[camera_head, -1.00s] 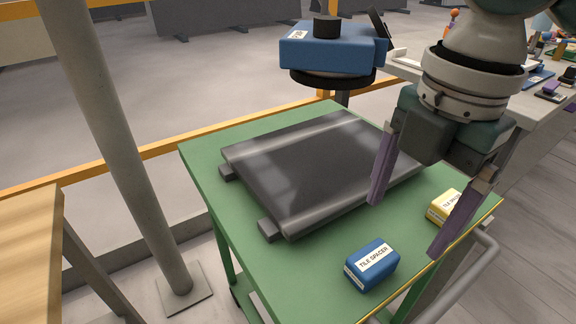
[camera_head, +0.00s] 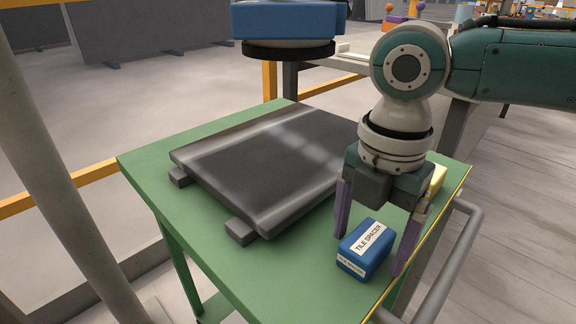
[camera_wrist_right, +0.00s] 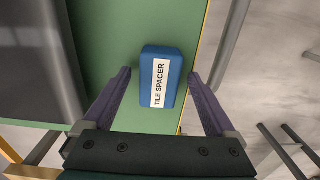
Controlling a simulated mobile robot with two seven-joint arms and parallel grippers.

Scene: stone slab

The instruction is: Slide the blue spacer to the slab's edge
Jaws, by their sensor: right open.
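The blue spacer (camera_head: 366,250), a block with a white "TILE SPACER" label, sits on the green table top near its right edge. It also shows in the right wrist view (camera_wrist_right: 160,78). The dark grey slab (camera_head: 262,165) lies on supports to its left, with a gap of green table between them. My right gripper (camera_head: 368,254) is open, its purple fingers on either side of the blue spacer. In the right wrist view the open fingers (camera_wrist_right: 160,76) show a gap on both sides of the spacer. My left gripper is not in view.
A yellow block (camera_head: 436,184) stands behind my right gripper, partly hidden. A grey rail (camera_head: 440,275) runs along the table's right side. A blue machine head (camera_head: 288,20) stands behind the table. Green table (camera_head: 190,215) is bare at the front left.

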